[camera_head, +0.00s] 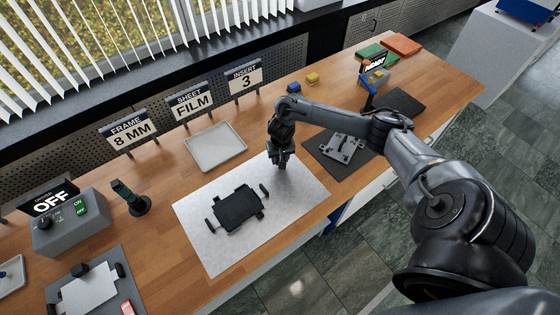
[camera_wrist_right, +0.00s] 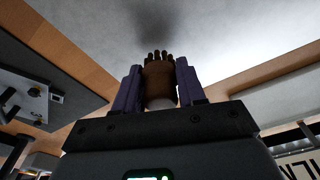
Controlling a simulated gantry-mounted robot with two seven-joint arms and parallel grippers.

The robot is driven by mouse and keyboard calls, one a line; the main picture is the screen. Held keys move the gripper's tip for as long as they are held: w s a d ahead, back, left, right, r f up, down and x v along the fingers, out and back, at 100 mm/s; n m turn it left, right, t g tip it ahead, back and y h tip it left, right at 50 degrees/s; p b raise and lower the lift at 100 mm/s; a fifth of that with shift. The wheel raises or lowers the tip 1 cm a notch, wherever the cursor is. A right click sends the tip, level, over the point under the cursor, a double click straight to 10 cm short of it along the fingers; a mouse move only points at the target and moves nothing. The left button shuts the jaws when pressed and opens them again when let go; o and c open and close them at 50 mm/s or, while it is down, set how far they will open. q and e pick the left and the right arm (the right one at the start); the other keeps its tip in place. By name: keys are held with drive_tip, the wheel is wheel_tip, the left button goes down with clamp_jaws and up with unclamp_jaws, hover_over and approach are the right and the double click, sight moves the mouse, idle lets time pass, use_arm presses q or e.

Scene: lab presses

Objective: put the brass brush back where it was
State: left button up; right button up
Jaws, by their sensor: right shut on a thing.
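The brass brush (camera_wrist_right: 159,76) is a small brown block with dark tufts at its far end, seen between the purple-grey fingers in the right wrist view. My right gripper (camera_head: 280,160) is shut on it, pointing down over the upper right part of the white mat (camera_head: 205,240) in the head view. The brush is too small and too hidden by the gripper to make out in the head view. I cannot tell whether its tufts touch the mat. My left gripper is not in view.
A black frame with side handles (camera_head: 238,207) lies on the white mat. An empty pale tray (camera_head: 214,148) is behind it. A metal plate (camera_head: 343,146) lies on a dark mat at right. Blue (camera_head: 293,88) and yellow (camera_head: 313,78) blocks stand behind my right arm. A control box (camera_head: 70,222) is left.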

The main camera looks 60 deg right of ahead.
drive_tip(key=shift+f, duration=1)
drive_tip(key=o, duration=1.2)
drive_tip(key=shift+f, duration=0.15)
